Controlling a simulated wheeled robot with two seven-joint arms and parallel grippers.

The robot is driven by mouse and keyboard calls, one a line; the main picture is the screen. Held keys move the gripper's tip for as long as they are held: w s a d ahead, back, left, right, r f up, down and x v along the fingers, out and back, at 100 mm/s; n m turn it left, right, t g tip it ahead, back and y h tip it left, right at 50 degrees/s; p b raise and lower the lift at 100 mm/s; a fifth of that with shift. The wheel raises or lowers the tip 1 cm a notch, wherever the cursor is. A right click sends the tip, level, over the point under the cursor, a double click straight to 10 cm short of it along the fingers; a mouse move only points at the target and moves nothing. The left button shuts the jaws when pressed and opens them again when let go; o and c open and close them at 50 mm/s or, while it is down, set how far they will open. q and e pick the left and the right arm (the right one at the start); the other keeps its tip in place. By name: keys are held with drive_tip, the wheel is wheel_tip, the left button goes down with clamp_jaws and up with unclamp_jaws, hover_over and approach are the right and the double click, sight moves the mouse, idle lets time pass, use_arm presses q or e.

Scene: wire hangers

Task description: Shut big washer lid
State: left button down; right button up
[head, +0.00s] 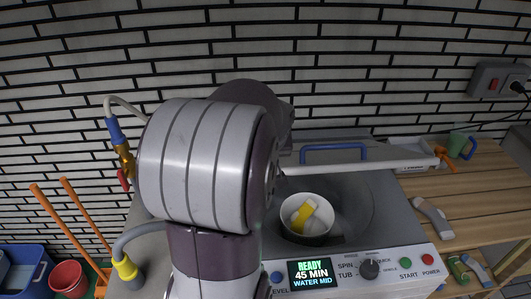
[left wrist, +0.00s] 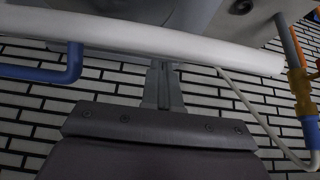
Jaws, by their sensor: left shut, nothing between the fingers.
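The big washer (head: 372,239) stands in front of me with its round tub exposed. Its lid is raised at the back, showing a white edge (head: 350,168) and a blue handle (head: 334,147). A white bowl (head: 288,228) with a yellow and white item inside sits in the tub opening. In the left wrist view, the lid's white edge (left wrist: 120,38) crosses the top and the blue handle (left wrist: 62,72) is at left. My left gripper (left wrist: 162,70) is shut and empty, its tips at the white edge; contact is unclear. In the head view my arm hides it. My right gripper is not in view.
A wooden counter (head: 484,191) at right holds a green mug (head: 457,146) and several tools. A brass valve with a hose (head: 122,155) is at left. A red bucket (head: 67,277) and blue bin (head: 22,262) stand lower left. A brick wall closes the back.

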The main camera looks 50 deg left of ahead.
use_arm(q)
drive_tip(key=f+b, duration=0.1)
drive_tip(key=s+d+f+b, duration=0.1)
drive_tip(key=f+b, duration=0.1)
drive_tip(key=d+f+b, duration=0.1)
drive_tip(key=b, duration=0.1)
drive_tip(key=shift+s+f, duration=0.3)
drive_tip(key=shift+f, duration=0.1)
drive_tip(key=shift+s+d+f+b, duration=0.3)
drive_tip(key=shift+d+f+b, duration=0.15)
drive_tip(key=shift+b, duration=0.4)
wheel_tip(320, 180, up, 8)
drive_tip(key=p, duration=0.6)
drive_tip(key=shift+r+p, duration=0.1)
drive_tip(key=shift+p, duration=0.25)
drive_tip(key=shift+f, duration=0.2)
